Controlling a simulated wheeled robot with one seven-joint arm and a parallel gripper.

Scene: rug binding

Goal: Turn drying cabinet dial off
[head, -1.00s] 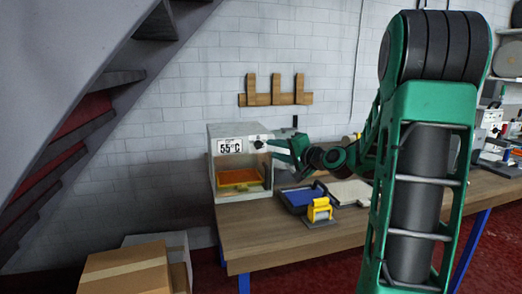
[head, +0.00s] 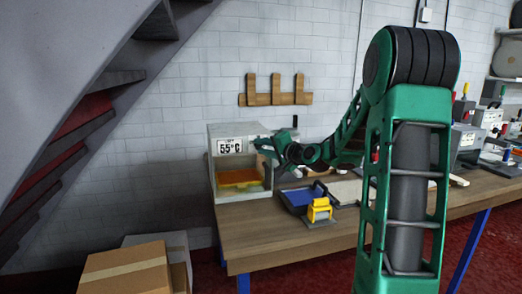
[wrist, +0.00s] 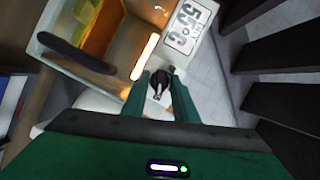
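The drying cabinet (head: 213,180) is a light box with a "55°C" label (head: 230,146) and an orange lit inside; it stands at the left end of the workbench. My gripper (head: 262,146) is at the upper right of its front and hides the dial in the head view. In the wrist view the black dial (wrist: 160,82) with its pointed grip shows between the two green fingertips of my gripper (wrist: 160,95). The fingers are apart, one on each side of the dial, with narrow gaps visible. Whether the tips touch the dial cannot be told.
A blue tray (head: 299,196) and a yellow roller tool (head: 319,210) lie on the workbench (head: 260,235) right of the cabinet, below my arm. Cardboard boxes (head: 125,270) stand on the floor at lower left. A wooden rack (head: 275,99) hangs on the wall.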

